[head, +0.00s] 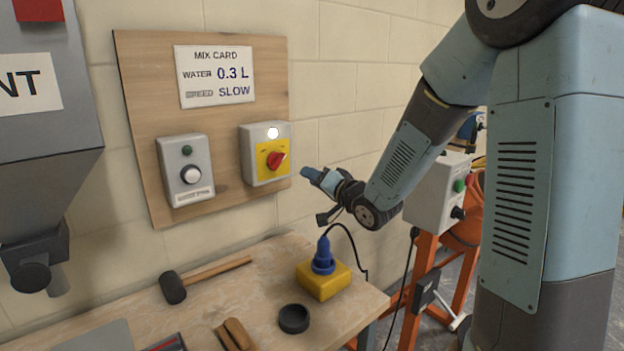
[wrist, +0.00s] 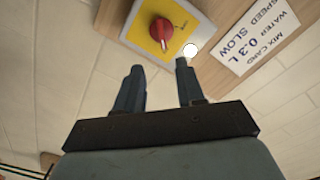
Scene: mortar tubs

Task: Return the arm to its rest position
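My arm reaches in from the right in the head view. My gripper (head: 308,174) is in the air just right of the yellow-faced switch box (head: 253,168) with its red rotary knob (head: 277,160). In the wrist view my gripper (wrist: 159,68) has its two blue fingers apart with nothing between them. The red knob (wrist: 161,30) shows beyond the fingertips, apart from them. A round white lamp (head: 272,133) on the box is bright.
A wooden board (head: 140,100) on the wall carries a mix card (head: 214,76) and a grey button box (head: 186,172). Below, the bench holds a mallet (head: 174,288), a yellow socket block with blue plug (head: 323,280) and a black ring (head: 293,319). An orange-framed machine (head: 425,262) stands right.

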